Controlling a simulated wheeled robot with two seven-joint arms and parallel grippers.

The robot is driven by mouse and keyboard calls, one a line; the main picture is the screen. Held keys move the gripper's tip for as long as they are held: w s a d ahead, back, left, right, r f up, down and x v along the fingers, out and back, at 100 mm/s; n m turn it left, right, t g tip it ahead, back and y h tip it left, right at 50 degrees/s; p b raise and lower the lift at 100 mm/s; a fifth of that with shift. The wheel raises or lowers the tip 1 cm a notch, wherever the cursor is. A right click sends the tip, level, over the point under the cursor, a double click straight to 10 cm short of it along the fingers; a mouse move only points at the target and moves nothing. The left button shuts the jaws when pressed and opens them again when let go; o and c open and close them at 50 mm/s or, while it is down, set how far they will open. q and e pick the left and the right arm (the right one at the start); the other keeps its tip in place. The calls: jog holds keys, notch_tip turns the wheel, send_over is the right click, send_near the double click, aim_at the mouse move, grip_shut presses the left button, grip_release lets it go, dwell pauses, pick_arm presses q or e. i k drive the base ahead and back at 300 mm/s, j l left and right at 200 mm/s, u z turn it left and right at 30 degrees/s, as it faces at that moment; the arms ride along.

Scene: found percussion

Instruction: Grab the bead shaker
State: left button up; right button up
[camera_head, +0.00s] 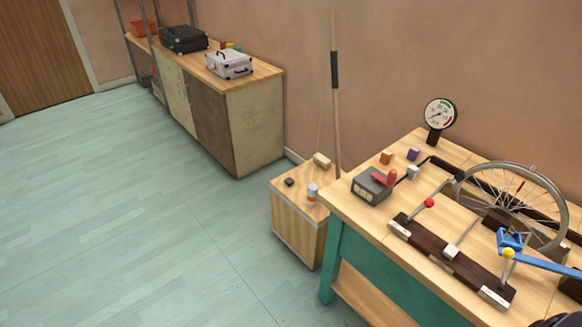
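A small pale cylinder with a reddish band (312,193) stands upright on the low wooden box (298,228), close to the workbench. It may be the bead shaker, but at this size I cannot tell for sure. A dark small object (289,182) and a beige block (321,160) also lie on the box. Neither of my grippers can be made out. A dark shape cut off at the bottom right corner is too little shown to identify.
The workbench (341,207) at right bears a spoked wheel (515,205), a dial gauge (439,114), a grey box with a red handle (372,186) and a dark rail (450,262). A broom handle (336,120) leans behind. A cabinet (254,130) stands further back. The floor at left is clear.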

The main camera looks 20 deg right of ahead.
aim_at(313, 188)
jog(key=i+j+z, duration=0.1)
jog(key=i+z, duration=0.25)
jog(key=i, duration=0.15)
jog(key=i+j+z, duration=0.35)
jog(key=i, duration=0.2)
jog(key=i+j+z, duration=0.3)
jog(key=i, duration=0.15)
